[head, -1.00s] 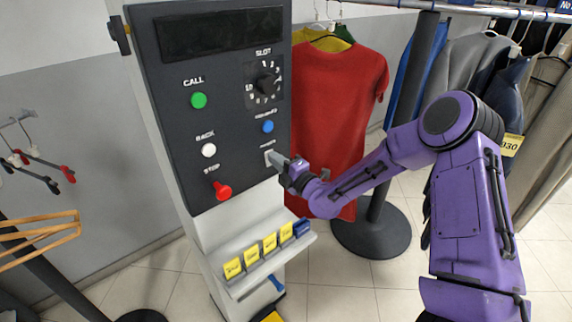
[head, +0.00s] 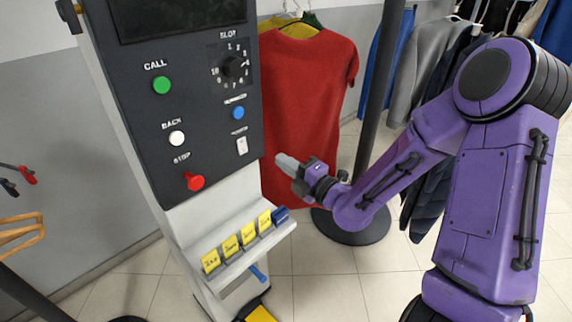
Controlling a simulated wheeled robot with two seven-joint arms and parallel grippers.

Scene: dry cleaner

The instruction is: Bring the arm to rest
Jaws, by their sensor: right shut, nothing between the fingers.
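My right arm (head: 440,160), purple, comes in from the right in the head view. Its right gripper (head: 284,163) is shut and empty, pointing left toward the control panel (head: 205,150). A gap shows between the fingertips and the panel's right edge, with the red shirt behind them. The dark panel carries a green CALL button (head: 162,85), a white BACK button (head: 176,138), a red STOP button (head: 193,181), a blue button (head: 238,113), a slot dial (head: 234,66) and a small white rocker switch (head: 242,146). My left gripper is out of view.
Below the panel a ledge (head: 245,268) holds several yellow tags. A red shirt (head: 308,110) hangs behind my gripper. A dark rail post with a round base (head: 352,228) stands behind the arm. More garments (head: 425,70) hang at the back right. Wooden hangers (head: 20,232) are at left.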

